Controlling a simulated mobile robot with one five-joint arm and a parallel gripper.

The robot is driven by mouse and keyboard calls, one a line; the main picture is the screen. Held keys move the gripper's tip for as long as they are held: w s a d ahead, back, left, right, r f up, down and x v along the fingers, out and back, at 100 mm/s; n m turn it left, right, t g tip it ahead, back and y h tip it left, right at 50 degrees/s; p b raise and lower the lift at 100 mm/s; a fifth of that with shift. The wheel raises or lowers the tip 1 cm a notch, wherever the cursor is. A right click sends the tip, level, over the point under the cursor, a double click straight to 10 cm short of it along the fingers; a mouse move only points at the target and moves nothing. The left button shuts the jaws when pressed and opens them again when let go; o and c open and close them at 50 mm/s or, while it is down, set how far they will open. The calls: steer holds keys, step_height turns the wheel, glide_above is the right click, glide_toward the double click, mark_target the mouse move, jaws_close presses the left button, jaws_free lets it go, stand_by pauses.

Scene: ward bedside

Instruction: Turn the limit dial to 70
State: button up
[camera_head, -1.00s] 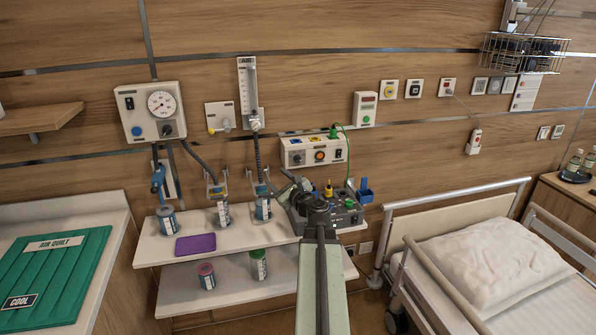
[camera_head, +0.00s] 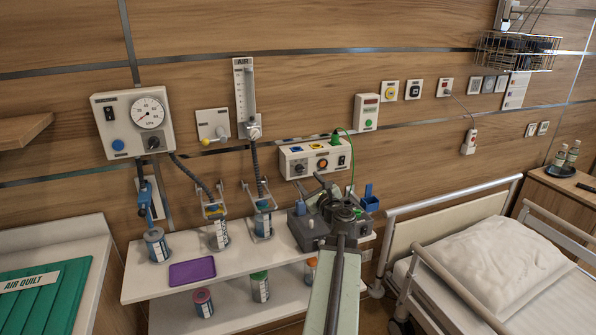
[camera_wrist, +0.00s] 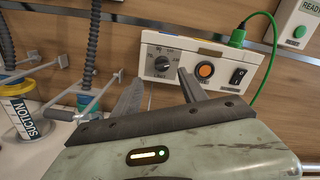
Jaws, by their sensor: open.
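The limit dial (camera_wrist: 161,64) is a dark round knob with small marks around it, at the left end of a white wall box (camera_wrist: 204,48) in the wrist view. In the head view it is a small dark knob (camera_head: 299,169) on the same box (camera_head: 290,153). I cannot read its setting. My gripper (camera_wrist: 160,92) is open and empty, its two dark fingers pointing up at the box, below and around the dial's line, apart from it. In the head view my gripper (camera_head: 314,187) is in front of and below the box.
Grey hoses and suction jars (camera_head: 218,233) stand left. A shelf (camera_head: 240,242) lies below; the bed rail (camera_head: 450,197) is right.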

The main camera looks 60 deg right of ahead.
mark_target(302, 171)
steer(key=x, duration=0.7)
steer(key=shift+w+d, duration=0.15)
steer(key=shift+d, duration=0.25)
jaws_close()
